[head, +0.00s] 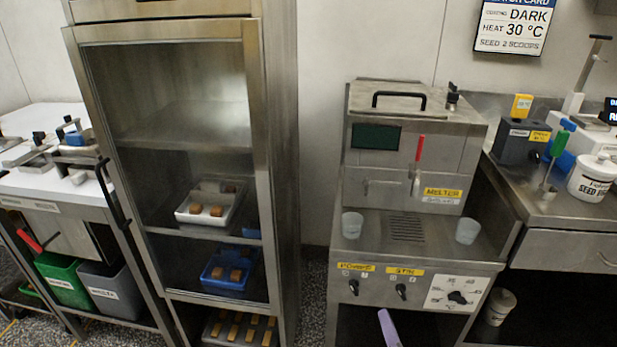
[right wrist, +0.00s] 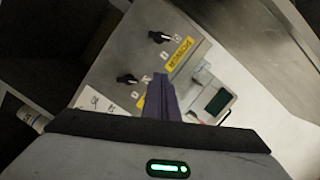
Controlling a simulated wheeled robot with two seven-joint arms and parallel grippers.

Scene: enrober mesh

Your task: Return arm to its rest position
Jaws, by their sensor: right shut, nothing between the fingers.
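My right gripper (head: 389,328) shows only as purple fingers at the bottom edge of the head view, in front of the melter's lower cabinet. In the right wrist view its purple fingers (right wrist: 163,97) are pressed together with nothing between them, and they point toward the melter's knob panel (right wrist: 165,60). The fingers look apart from the panel, though the exact gap is hard to judge. The rest of my right arm is out of the head view. My left gripper is not in view.
The melter (head: 410,150) has a handled lid and two translucent cups (head: 352,225) (head: 467,231) on its deck. A glass-fronted steel cabinet (head: 272,150) holding trays stands to its left. The right counter (head: 560,205) carries a white tub (head: 592,180). Speckled floor shows between cabinet and melter.

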